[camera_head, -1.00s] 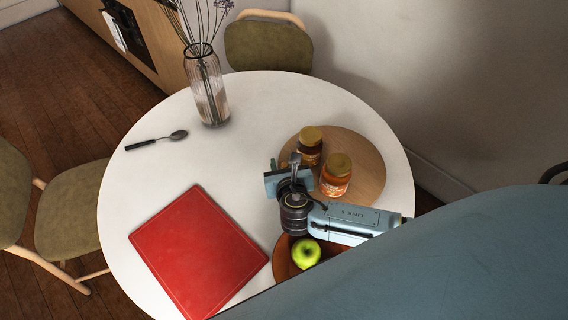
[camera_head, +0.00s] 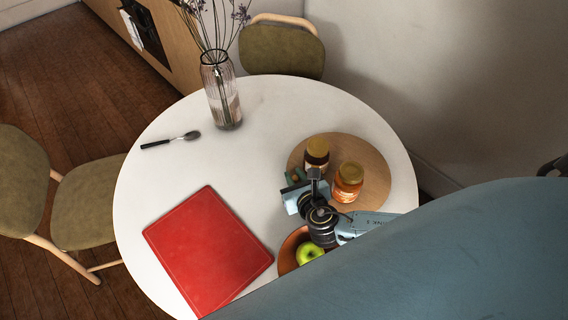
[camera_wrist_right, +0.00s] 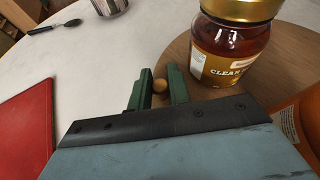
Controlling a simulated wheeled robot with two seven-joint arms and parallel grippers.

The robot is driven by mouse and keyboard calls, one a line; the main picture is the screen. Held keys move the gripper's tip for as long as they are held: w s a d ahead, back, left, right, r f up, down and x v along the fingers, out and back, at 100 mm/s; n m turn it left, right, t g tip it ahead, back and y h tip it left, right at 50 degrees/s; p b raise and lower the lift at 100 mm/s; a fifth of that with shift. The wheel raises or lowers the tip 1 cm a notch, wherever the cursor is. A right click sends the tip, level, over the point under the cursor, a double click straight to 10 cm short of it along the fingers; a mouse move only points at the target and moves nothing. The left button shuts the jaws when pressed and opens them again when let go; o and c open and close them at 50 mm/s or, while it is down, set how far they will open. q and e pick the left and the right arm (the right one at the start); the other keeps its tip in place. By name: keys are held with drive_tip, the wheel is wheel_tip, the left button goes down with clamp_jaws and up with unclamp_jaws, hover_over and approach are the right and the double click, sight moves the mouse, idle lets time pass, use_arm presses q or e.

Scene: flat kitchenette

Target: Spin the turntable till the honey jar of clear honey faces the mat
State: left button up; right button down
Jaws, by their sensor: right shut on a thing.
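The round wooden turntable (camera_head: 375,165) stands on the white table and carries two gold-lidded honey jars. The jar of clear honey (camera_head: 317,153), dark amber, is on its left far side; in the right wrist view its label (camera_wrist_right: 228,66) partly reads "CLEAR". An orange jar (camera_head: 347,184) stands nearer, to its right. The red mat (camera_head: 208,250) lies left of the turntable. My right gripper (camera_head: 294,176) is at the turntable's left edge. In the wrist view its green fingers are shut on a small round wooden knob (camera_wrist_right: 160,86). My left gripper is out of view.
A green apple (camera_head: 309,253) sits on a brown plate (camera_head: 287,262) just in front of my right gripper. A glass vase (camera_head: 221,95) with stems and a spoon (camera_head: 172,140) are at the back left. The table between vase and mat is clear.

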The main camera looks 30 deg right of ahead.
drive_tip(key=shift+s+a+r+n+y, duration=0.1)
drive_tip(key=shift+s+a+n+y, duration=0.05)
drive_tip(key=shift+s+n+y, duration=0.45)
drive_tip(key=shift+s+y, duration=0.4)
drive_tip(key=shift+s, duration=0.05)
drive_tip(key=shift+s+a+n, duration=0.1)
drive_tip(key=shift+s+n, duration=0.1)
drive_tip(key=shift+n, duration=0.2)
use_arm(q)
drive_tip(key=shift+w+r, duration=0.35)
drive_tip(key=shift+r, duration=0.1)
use_arm(e)
drive_tip(key=shift+y, duration=0.3)
drive_tip(key=c, duration=1.4)
unclamp_jaws()
drive_tip(key=shift+o, duration=0.2)
